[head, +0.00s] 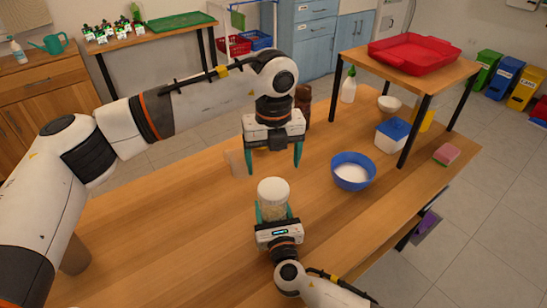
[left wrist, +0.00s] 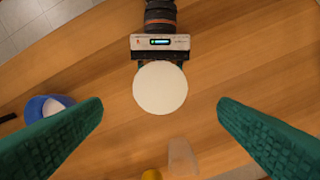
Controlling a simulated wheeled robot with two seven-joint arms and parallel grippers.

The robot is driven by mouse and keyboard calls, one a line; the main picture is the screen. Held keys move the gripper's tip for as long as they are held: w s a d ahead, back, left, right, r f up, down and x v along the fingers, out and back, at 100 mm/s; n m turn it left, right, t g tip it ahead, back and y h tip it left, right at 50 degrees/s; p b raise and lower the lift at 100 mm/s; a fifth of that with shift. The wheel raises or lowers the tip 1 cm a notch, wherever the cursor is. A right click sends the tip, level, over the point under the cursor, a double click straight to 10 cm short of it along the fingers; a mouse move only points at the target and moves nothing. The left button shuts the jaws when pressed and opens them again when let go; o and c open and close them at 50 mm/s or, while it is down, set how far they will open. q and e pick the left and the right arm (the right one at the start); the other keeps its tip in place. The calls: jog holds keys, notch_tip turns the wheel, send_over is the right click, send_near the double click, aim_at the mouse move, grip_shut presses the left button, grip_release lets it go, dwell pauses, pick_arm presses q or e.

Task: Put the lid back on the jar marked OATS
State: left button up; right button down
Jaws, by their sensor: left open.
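A clear jar (head: 272,209) with pale contents stands on the wooden table, a white round lid (head: 273,186) on its top. No OATS marking is legible. The lid shows as a pale disc in the left wrist view (left wrist: 160,88), and it looks level. My right gripper (head: 273,214) has its green fingers on both sides of the jar, below the lid, and seems shut on it. My left gripper (head: 272,168) is open and empty, above and behind the jar. In the left wrist view the lid lies between its fingers, apart from both.
A blue bowl (head: 352,171) with white contents stands right of the jar. A translucent cup (left wrist: 183,157) and a yellow thing (left wrist: 151,175) lie behind the jar. A brown container (head: 304,100), a blue-lidded box (head: 392,135) and a sponge (head: 446,155) stand further off.

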aim_at(273, 187)
pick_arm(q)
jog(key=shift+f, duration=0.1)
dwell(0.3)
jog(key=shift+f, duration=3.95)
jog(key=shift+c, duration=0.4)
jog(key=c, duration=0.9)
jog(key=m, duration=0.6)
jog(key=shift+m, duration=0.3)
jog(key=m, duration=0.4)
jog(key=shift+m, duration=0.4)
jog(key=m, duration=1.2)
jog(key=shift+m, duration=0.4)
jog(key=o, duration=1.1)
